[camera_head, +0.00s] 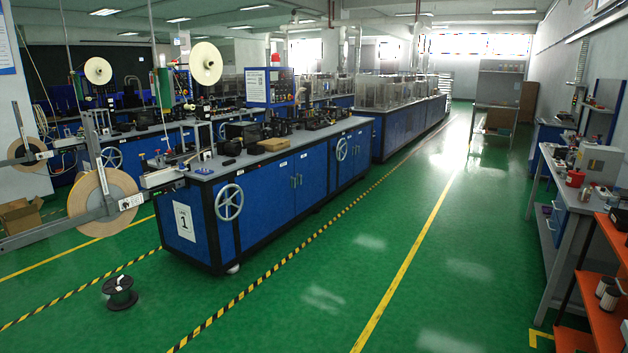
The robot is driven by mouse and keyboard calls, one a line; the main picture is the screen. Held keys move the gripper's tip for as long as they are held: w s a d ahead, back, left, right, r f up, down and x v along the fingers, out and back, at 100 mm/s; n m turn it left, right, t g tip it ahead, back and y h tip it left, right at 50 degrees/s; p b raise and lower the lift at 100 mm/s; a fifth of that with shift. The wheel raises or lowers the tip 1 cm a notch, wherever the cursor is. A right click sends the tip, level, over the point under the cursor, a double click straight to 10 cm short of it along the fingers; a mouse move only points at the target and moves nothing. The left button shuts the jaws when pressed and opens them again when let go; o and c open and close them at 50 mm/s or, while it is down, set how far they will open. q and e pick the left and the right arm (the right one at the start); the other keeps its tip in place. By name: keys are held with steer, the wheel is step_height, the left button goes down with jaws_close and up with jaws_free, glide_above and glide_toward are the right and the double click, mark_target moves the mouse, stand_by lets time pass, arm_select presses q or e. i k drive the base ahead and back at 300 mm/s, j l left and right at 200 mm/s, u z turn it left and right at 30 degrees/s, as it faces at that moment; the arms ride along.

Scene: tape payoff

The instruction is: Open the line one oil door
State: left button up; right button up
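The line one machine is a long blue cabinet (265,205) with a grey worktop, left of the middle. A white sign (184,221) with a "1" is on its near end. Its long side has blue door panels, with a pair of small handles (296,181) near the middle. The panels look closed. I cannot tell which of them is the oil door. A handwheel (229,202) is on the side near the close corner, and another handwheel (342,149) is farther along. Neither of my grippers is in view.
Tape reels (103,202) on metal arms stand at the left. A black spool (120,293) lies on the green floor before the cabinet. The aisle (400,240) right of the cabinet is clear. A workbench (560,210) and orange shelving (605,300) line the right side.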

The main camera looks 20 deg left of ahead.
mark_target(311, 163)
steer(key=i+j+u, duration=0.25)
steer(key=i, duration=0.25)
steer(key=i+u, duration=0.25)
steer(key=i, duration=1.25)
steer(key=i+u, duration=0.1)
steer(key=i, duration=0.95)
steer(key=i+l, duration=0.1)
steer(key=i, duration=0.95)
steer(key=i+l+u, duration=0.1)
steer(key=i, duration=0.9)
steer(key=i+l+u, duration=0.1)
steer(key=i+u, duration=0.3)
steer(key=i+l+u, duration=0.2)
steer(key=i+u, duration=0.25)
steer(key=i+l+u, duration=0.2)
steer(key=u, duration=0.2)
steer(key=i+l+u, duration=0.35)
steer(key=l, duration=0.3)
steer(key=i+l+u, duration=0.2)
steer(key=l, duration=0.15)
steer(key=k, duration=0.1)
